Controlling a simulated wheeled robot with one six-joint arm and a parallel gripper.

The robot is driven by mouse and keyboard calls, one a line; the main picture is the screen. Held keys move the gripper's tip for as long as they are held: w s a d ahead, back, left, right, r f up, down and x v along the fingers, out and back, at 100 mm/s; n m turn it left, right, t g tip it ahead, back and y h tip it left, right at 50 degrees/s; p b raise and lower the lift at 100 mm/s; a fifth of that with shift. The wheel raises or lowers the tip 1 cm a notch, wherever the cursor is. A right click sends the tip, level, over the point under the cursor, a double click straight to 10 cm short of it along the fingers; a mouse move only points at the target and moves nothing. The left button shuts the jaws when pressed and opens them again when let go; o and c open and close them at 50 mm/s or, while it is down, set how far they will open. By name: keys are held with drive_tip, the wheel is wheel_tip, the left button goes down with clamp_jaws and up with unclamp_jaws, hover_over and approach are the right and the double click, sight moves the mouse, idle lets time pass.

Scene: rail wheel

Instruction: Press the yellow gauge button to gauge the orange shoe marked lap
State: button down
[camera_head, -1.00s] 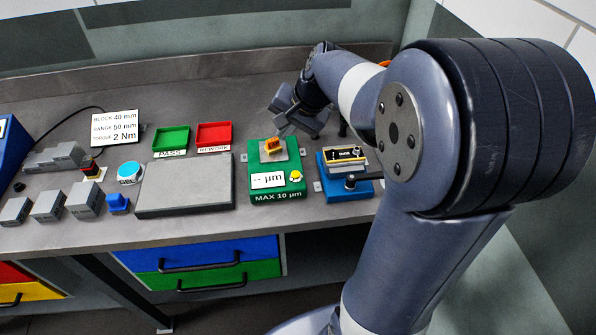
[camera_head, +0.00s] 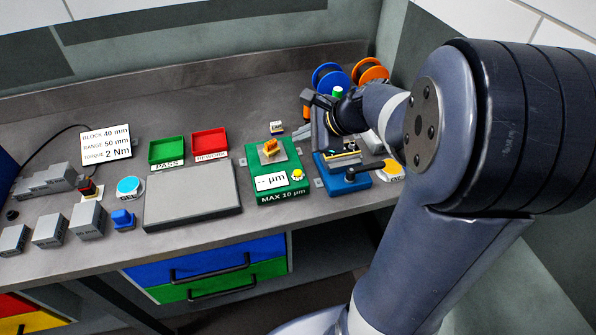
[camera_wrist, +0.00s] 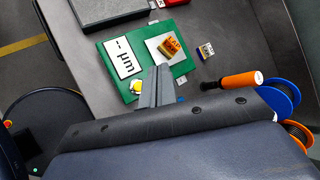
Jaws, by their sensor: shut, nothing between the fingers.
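The green gauge (camera_head: 262,196) lies on the bench with a display reading "-- µm" and the print "MAX 10 µm". Its yellow button (camera_head: 298,174) is at the display's right end, and it also shows in the wrist view (camera_wrist: 136,86). The orange shoe (camera_head: 271,146) sits on the gauge's metal plate; in the wrist view its label reads LAP (camera_wrist: 170,46). My gripper (camera_wrist: 161,69) is shut and empty, its fingers in front of the gauge's edge, near the yellow button. In the head view it is right of the gauge, partly hidden by my wrist; contact with the bench cannot be told.
A blue fixture (camera_head: 346,181) with a black lever stands right of the gauge. Blue (camera_head: 329,77) and orange (camera_head: 374,73) spools stand at the back right. Green (camera_head: 166,149) and red (camera_head: 210,142) trays and a grey plate (camera_head: 192,195) lie left.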

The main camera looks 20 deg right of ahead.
drive_tip(key=shift+f+b, duration=3.75)
drive_tip(key=shift+f, duration=0.6)
drive_tip(key=shift+f, duration=0.1)
drive_tip(key=shift+f+b, duration=0.3)
drive_tip(key=shift+f+b, duration=0.45)
drive_tip(key=shift+f, duration=0.05)
drive_tip(key=shift+r, duration=0.1)
drive_tip(key=shift+r+p, duration=0.8)
wheel_tip(320, 180, up, 5)
drive_tip(key=p, duration=0.4)
